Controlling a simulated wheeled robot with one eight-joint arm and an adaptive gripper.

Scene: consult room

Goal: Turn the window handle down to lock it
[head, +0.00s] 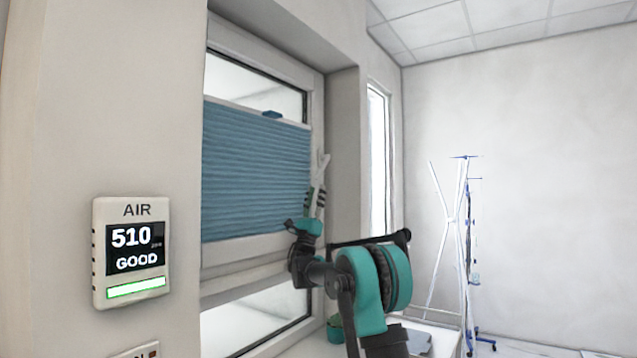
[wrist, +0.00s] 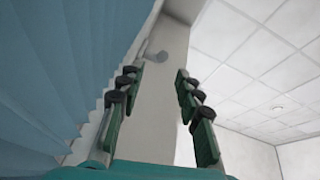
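The window handle (head: 322,165) is a pale lever on the right side of the window frame, pointing up with a slight tilt in the head view. In the wrist view a grey-white part of the handle (wrist: 156,54) shows beyond my fingertips, nearer the left finger. My gripper (head: 315,192) is just below the handle, at the right edge of the blind. In the wrist view my gripper (wrist: 160,75) is open, with a clear gap between its two green fingers and nothing between them. The handle's base is partly hidden, and I cannot tell whether a finger touches it.
A blue pleated blind (head: 255,170) covers the middle of the window, close to my gripper's left side. A white air monitor (head: 131,250) is on the near wall. The window recess wall (head: 345,140) stands to the right. A metal stand (head: 468,250) is farther back.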

